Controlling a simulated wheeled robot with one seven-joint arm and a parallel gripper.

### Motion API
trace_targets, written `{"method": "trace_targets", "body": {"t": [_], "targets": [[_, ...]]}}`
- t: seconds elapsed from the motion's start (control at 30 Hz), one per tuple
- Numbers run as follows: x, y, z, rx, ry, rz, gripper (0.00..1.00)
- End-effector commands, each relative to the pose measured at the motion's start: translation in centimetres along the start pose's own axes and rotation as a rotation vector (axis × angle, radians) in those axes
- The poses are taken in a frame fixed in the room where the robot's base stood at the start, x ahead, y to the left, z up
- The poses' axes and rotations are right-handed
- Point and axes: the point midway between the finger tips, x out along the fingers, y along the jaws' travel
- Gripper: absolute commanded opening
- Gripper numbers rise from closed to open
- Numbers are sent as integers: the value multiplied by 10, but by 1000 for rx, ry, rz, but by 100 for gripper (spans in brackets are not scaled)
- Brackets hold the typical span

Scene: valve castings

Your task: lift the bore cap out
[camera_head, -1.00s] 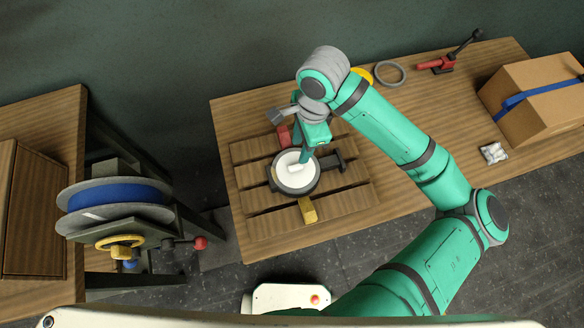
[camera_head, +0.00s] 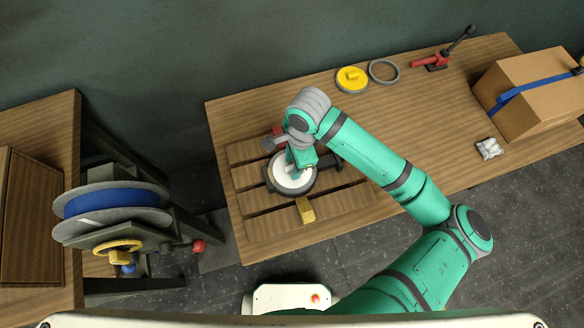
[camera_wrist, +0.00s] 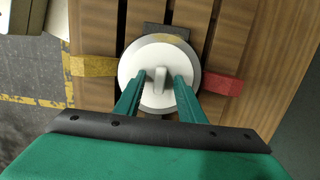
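The bore cap is a white disc (camera_wrist: 150,94) with a narrow upright tab (camera_wrist: 160,77). It sits in the round dark casting (camera_head: 271,181) on the slatted wooden board. My gripper (camera_wrist: 160,80) is above the cap with its green fingers apart, one on each side of the tab. Gaps show between the fingers and the tab in the wrist view. In the head view my gripper (camera_head: 293,172) covers the tab and part of the cap.
A yellow block (camera_head: 305,210) and a red block (camera_head: 279,132) flank the casting. A yellow disc with a knob (camera_head: 351,80), a grey ring (camera_head: 384,71) and a red toggle clamp (camera_head: 436,61) lie at the back. A cardboard box (camera_head: 535,95) stands right. The table's middle right is mostly clear.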

Motion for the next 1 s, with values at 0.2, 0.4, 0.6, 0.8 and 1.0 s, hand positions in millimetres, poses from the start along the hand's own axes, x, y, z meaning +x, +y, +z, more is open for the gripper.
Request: {"method": "trace_targets", "body": {"t": [0.2, 0.4, 0.6, 0.8, 1.0], "targets": [[0, 0, 0, 0, 0, 0, 7], [0, 0, 0, -1, 0, 0, 0], [-2, 0, 0, -1, 0, 0, 0], [-15, -1, 2, -3, 0, -2, 0], [-50, 14, 0, 0, 1, -3, 0]]}}
